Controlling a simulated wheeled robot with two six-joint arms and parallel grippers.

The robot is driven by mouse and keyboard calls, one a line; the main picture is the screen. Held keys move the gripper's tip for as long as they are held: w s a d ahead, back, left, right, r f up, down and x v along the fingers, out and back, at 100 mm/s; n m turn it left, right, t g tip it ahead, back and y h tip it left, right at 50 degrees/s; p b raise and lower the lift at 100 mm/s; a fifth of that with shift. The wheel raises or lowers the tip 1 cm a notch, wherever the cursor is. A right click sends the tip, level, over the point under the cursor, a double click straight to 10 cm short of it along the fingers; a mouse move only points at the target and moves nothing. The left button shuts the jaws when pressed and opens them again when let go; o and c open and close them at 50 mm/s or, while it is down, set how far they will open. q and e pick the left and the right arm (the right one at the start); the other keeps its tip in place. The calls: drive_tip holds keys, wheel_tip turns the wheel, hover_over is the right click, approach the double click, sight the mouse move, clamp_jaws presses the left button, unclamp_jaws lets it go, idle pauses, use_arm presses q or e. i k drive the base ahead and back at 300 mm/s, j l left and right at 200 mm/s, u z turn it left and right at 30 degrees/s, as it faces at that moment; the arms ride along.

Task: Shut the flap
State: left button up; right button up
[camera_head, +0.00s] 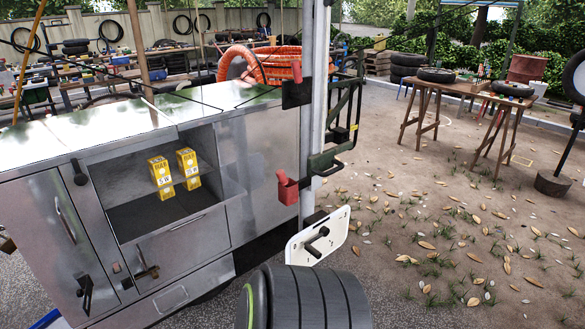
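The metal compressor cart (262,160) stands at the left, with an open compartment (122,183) in its side. Two yellow boxes, one (160,176) left of the other (188,168), stand upright on a shelf inside. No panel covers this opening. Below it is a closed metal front (190,243) with a slim handle and a latch (147,268). I cannot tell which panel is the flap; a flap folded against the top or front is not clearly distinguishable.
A post (312,120) rises at the cart's right end, with a red holder (287,188) and a white plate (318,236) with a black handle. Wooden tables (455,86) stand back right. Leaf-strewn ground at right is mostly open.

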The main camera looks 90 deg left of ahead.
sight(169, 210)
drive_tip(key=u, duration=1.9)
drive_tip(key=k+j+u, duration=0.1)
drive_tip(key=u, duration=0.35)
drive_tip(key=k+j+u, duration=0.1)
drive_tip(key=u, duration=0.35)
drive_tip(key=j+u, duration=0.3)
drive_tip(key=u, duration=0.15)
drive_tip(key=k, duration=0.05)
